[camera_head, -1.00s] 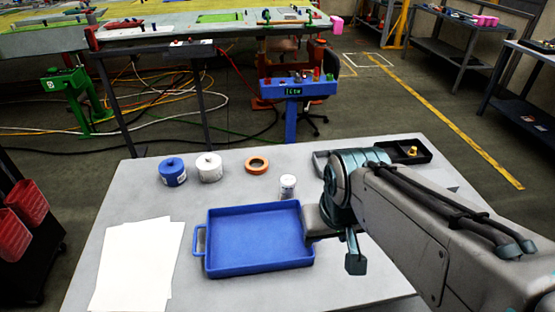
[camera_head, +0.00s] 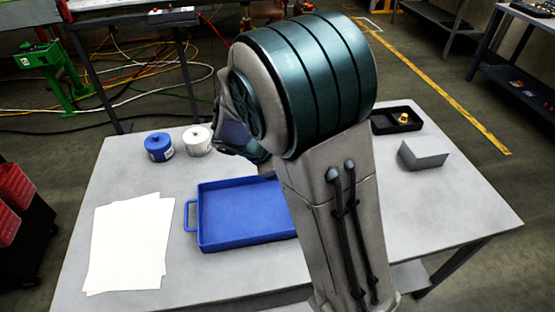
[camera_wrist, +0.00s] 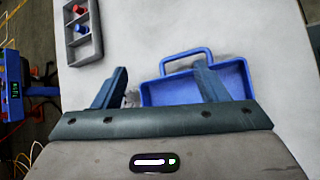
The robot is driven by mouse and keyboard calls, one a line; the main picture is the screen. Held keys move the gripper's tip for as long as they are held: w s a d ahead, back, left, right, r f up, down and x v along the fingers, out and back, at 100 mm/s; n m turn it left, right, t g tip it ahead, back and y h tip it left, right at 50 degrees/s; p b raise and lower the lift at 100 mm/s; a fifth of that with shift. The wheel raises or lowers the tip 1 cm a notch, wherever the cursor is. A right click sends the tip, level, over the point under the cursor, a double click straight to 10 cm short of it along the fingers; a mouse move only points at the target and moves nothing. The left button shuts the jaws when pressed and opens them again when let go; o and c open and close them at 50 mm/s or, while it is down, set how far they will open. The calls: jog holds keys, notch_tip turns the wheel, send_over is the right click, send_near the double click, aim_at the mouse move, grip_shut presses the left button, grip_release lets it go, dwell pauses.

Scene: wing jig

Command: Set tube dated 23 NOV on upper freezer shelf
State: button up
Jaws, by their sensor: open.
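I can make out no tube with a 23 NOV date and no freezer shelf in either view. My gripper (camera_wrist: 161,78) is open in the wrist view, with its two fingers spread above the grey table (camera_head: 470,215). The right finger overlaps the blue tray (camera_wrist: 172,92) near its handle. A small pale patch shows beside the left finger, too unclear to name. In the head view my arm covers the gripper and the table's middle, where the small white labelled container would stand.
In the head view, a blue pot (camera_head: 159,148) and a white pot (camera_head: 197,141) stand at the back left. White papers (camera_head: 128,245) lie front left. A grey holder (camera_wrist: 71,52) with red and blue pieces shows in the wrist view.

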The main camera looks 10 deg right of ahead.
jog(key=w+a+f+n+t+h, duration=0.3)
jog(key=w+a+f+n+t, duration=0.25)
jog(key=w+a+n, duration=0.4)
jog(key=shift+n, duration=0.25)
jog(key=shift+s+d+p+x, duration=0.15)
jog(key=shift+p+x, duration=0.2)
jog(key=shift+x, duration=2)
jog(key=shift+s+d+p+x, duration=0.15)
jog(key=shift+p+x, duration=0.25)
jog(key=shift+x, duration=1.95)
jog(key=shift+s+p+x, duration=0.1)
jog(key=shift+p+x, duration=0.25)
jog(key=shift+x, duration=2)
jog(key=c, duration=1.2)
